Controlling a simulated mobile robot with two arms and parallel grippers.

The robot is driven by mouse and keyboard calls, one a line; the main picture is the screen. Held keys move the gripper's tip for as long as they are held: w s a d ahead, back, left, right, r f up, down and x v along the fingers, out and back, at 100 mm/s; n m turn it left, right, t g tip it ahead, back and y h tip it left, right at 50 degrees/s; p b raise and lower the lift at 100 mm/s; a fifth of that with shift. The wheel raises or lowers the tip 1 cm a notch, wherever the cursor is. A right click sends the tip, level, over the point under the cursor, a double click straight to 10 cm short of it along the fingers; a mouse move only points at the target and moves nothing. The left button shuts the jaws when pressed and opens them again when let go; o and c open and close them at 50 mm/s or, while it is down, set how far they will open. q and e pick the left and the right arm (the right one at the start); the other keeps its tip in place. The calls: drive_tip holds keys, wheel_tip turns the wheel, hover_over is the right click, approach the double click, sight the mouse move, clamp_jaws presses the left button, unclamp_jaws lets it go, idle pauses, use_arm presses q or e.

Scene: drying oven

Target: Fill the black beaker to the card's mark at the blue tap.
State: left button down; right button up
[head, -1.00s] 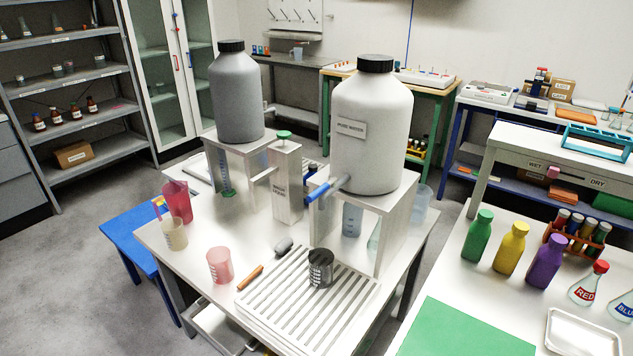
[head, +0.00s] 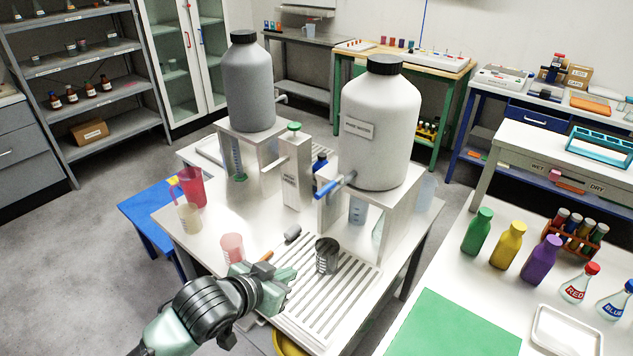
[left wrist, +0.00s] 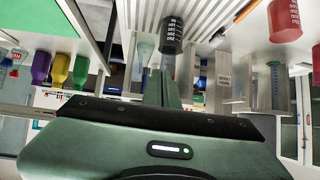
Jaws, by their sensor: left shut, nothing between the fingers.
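The black beaker (head: 327,257) stands on the slatted white drain board (head: 322,310), with pale graduation marks on its side. It also shows in the left wrist view (left wrist: 172,37), just beyond my fingertips. The blue tap (head: 327,189) sticks out from the white tank (head: 376,130), above and behind the beaker. My left gripper (head: 288,276) is shut and empty, low over the board in front of the beaker and apart from it. In the left wrist view its closed fingers (left wrist: 163,88) point toward the beaker. I cannot make out the card or its mark. My right gripper is out of view.
A pink beaker (head: 232,247), a cream beaker (head: 189,217) and a red jug (head: 189,187) stand left on the table. An orange-handled brush (head: 291,234) lies beside the board. A grey tank (head: 250,85) stands behind. Coloured bottles (head: 508,245) stand on the right bench.

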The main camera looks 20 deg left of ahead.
use_arm(q)
drive_tip(key=w+a+r+t+h, duration=0.1)
drive_tip(key=w+r, duration=0.3)
drive_tip(key=r, duration=0.4)
drive_tip(key=w+a+r+t+h, duration=0.1)
drive_tip(key=w+r+t, duration=0.1)
drive_tip(key=w+r, duration=0.3)
wheel_tip(320, 180, up, 3)
drive_tip(key=shift+a+f+m+t+h, duration=0.1)
drive_tip(key=shift+a+m+t+h, duration=0.2)
drive_tip(key=shift+a+m+h, duration=0.1)
drive_tip(key=shift+w+d, duration=0.1)
drive_tip(key=shift+w, duration=0.15)
drive_tip(key=p, duration=0.3)
approach(330, 186)
drive_tip(key=w+d+r, duration=0.1)
drive_tip(key=w+r, duration=0.3)
drive_tip(key=f, duration=0.3)
drive_tip(key=f+p, duration=0.1)
drive_tip(key=shift+w+d+f, duration=0.15)
drive_tip(key=shift+w+f, duration=0.05)
drive_tip(key=shift+w, duration=0.15)
